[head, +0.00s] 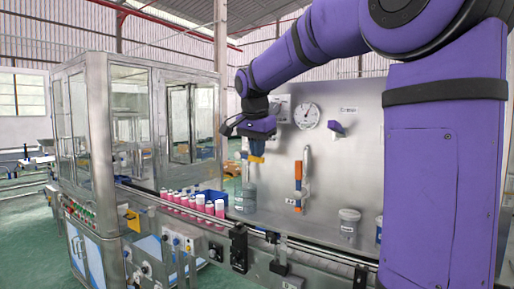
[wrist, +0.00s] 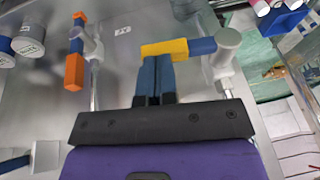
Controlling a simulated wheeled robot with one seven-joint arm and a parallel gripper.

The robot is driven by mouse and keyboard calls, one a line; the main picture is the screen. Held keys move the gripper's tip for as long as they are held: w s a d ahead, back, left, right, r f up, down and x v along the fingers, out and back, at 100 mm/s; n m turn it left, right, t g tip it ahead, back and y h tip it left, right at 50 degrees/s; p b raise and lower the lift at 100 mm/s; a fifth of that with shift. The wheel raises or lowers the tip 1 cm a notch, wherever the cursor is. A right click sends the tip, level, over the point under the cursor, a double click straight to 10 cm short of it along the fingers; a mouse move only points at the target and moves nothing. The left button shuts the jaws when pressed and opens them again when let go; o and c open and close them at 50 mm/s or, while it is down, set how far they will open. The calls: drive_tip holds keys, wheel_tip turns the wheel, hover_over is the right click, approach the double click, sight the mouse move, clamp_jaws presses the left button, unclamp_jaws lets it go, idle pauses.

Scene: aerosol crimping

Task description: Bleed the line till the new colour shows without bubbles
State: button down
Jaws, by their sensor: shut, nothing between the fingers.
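My gripper (head: 257,146) is shut with nothing in its fingers, in front of the steel panel. In the wrist view its blue fingers (wrist: 155,75) end at a yellow-tipped blue lever (wrist: 165,48), which lies roughly crosswise on a grey valve (wrist: 228,45). The fingertips look close to the lever; I cannot tell if they touch. The yellow tip (head: 256,159) also shows in the head view. A clear jar (head: 245,198) stands below. A second valve has an orange-tipped lever (head: 298,171), which also shows in the wrist view (wrist: 74,70). Colour or bubbles in the line cannot be made out.
A grey-lidded tub (head: 348,222) stands at the right. Pink cans (head: 190,203) line the conveyor beside a blue bin (head: 212,195). A glazed machine cabinet (head: 130,120) stands left.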

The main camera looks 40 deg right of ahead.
drive_tip(key=f+t, duration=0.1)
drive_tip(key=t, duration=0.1)
drive_tip(key=f+t+y, duration=0.1)
drive_tip(key=shift+s+d+f+m, duration=0.1)
drive_tip(key=shift+s+f+m, duration=0.2)
drive_tip(key=f+t, duration=0.1)
drive_tip(key=t, duration=0.1)
drive_tip(key=f+t+y, duration=0.1)
drive_tip(key=t, duration=0.1)
drive_tip(key=shift+w+f+m, duration=0.2)
drive_tip(key=shift+f+m, duration=0.1)
drive_tip(key=shift+w+a+f, duration=0.2)
drive_tip(key=shift+w+f, duration=0.3)
drive_tip(key=shift+f, duration=0.3)
drive_tip(key=shift+w+a+f, duration=0.2)
drive_tip(key=shift+w+f, duration=0.25)
drive_tip(key=shift+f, duration=0.3)
drive_tip(key=shift+w+f, duration=0.1)
drive_tip(key=shift+w, duration=0.05)
drive_tip(key=v, duration=1)
drive_tip(key=shift+s+r, duration=0.2)
drive_tip(key=shift+s, duration=0.2)
idle(0.5)
